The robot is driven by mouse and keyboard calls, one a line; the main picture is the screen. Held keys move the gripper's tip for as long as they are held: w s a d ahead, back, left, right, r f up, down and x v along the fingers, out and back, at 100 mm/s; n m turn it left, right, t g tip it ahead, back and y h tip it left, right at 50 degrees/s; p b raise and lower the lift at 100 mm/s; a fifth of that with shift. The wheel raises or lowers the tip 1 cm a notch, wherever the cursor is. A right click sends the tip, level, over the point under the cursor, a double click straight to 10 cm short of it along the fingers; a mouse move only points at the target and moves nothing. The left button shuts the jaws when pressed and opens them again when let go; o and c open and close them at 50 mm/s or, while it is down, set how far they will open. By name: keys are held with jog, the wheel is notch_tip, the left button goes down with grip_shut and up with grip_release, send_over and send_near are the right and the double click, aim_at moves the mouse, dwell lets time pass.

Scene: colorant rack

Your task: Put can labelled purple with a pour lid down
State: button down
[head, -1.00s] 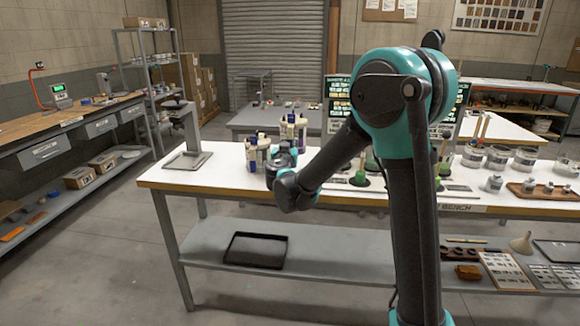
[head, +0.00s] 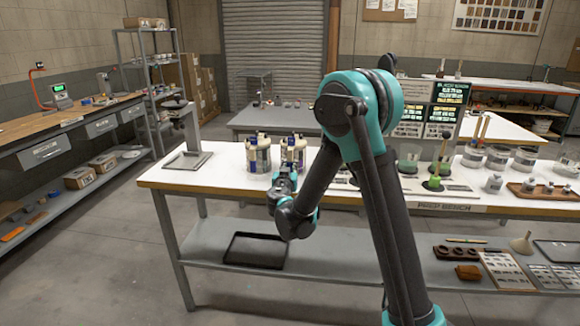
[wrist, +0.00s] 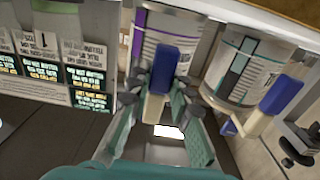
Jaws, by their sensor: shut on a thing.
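The can labelled purple (head: 293,148) is a pale can with a purple band, at the left part of the white bench top in the head view. It also shows in the wrist view (wrist: 150,38), with a blue and cream handle or lever facing me. My gripper (head: 286,172) is in front of it, and in the wrist view the fingers (wrist: 160,100) close around that handle. The can looks upright and about level with its neighbour. Its base is hidden by my gripper, so contact with the bench cannot be told.
A similar can with grey-teal label patches (head: 258,155) stands close on the left; it is at right in the wrist view (wrist: 240,68). A metal stand (head: 187,160) is further left. Green-based tools (head: 434,183) and a sign board (head: 428,105) stand to the right.

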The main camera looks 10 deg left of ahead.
jog(key=c, duration=1.4)
grip_release()
jog(key=s, duration=1.2)
jog(key=s+d+f+m+g+h, duration=0.1)
jog(key=s+d+f+g+h, duration=0.2)
jog(key=d, duration=0.9)
jog(key=s+d+f+m+g+h, duration=0.1)
jog(key=s+d+f+g, duration=0.2)
jog(key=d, duration=0.9)
jog(key=s+d+f+g+y, duration=0.1)
jog(key=s+d+f+g, duration=0.5)
jog(key=s, duration=0.4)
jog(key=s+f+n+g+y, duration=0.2)
jog(key=s+y, duration=0.1)
jog(key=s, duration=0.7)
jog(key=shift+a+f+y, duration=0.25)
jog(key=shift+a+y, duration=0.05)
jog(key=shift+a, duration=0.15)
jog(key=shift+s, duration=0.1)
